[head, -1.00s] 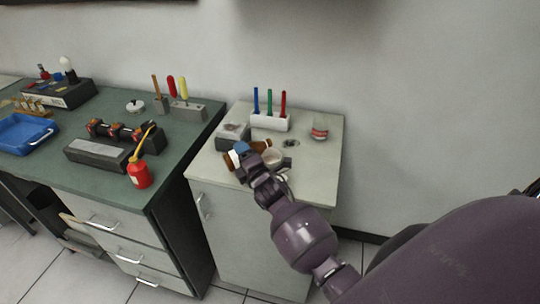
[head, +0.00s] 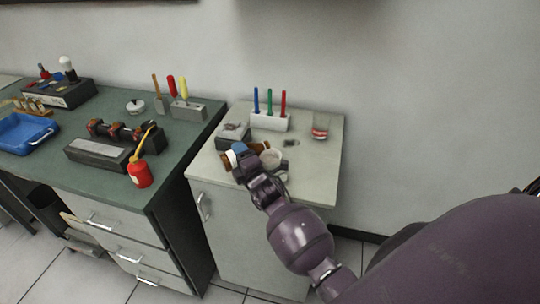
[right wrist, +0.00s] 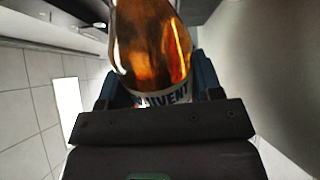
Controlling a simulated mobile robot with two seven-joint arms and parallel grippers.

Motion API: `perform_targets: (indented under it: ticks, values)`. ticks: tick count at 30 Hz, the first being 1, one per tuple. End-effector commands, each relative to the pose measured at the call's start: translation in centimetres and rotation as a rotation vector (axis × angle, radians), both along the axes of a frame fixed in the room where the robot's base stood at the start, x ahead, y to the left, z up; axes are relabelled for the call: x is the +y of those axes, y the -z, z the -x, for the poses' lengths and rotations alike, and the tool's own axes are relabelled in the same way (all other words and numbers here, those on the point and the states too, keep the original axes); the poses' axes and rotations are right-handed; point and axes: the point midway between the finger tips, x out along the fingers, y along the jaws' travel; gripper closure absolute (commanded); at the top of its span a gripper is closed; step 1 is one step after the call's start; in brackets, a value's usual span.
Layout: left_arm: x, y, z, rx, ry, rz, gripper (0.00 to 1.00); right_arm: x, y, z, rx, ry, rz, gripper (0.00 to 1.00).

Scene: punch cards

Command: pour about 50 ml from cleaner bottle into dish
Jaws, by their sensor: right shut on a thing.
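My right gripper (head: 239,152) is shut on an amber cleaner bottle (head: 262,147) above the cabinet top. The bottle lies strongly tilted, nearly level, with its amber end to the right near the dish. In the right wrist view the bottle (right wrist: 150,45) sits between the fingers, its white label partly reading "LVENT". The dish (head: 271,157) is a small pale round bowl just right of my gripper, partly hidden by my wrist. I cannot tell whether liquid is flowing or how much the dish holds. My left gripper is not in view.
On the cabinet top (head: 312,177), a pen holder (head: 268,122) with blue, green and red pens stands at the back. A glass (head: 320,127) is at the right and a grey box (head: 233,133) at the left. A red oil can (head: 139,174) stands on the green bench.

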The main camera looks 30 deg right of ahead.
Motion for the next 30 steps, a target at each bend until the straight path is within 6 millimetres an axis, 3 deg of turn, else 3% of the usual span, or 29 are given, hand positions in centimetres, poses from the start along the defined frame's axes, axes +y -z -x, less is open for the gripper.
perform_targets:
  ticks: [30]
  values:
    - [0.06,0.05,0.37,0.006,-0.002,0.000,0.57,0.98,-0.06,-0.11,-0.005,0.000,-0.039,0.73]
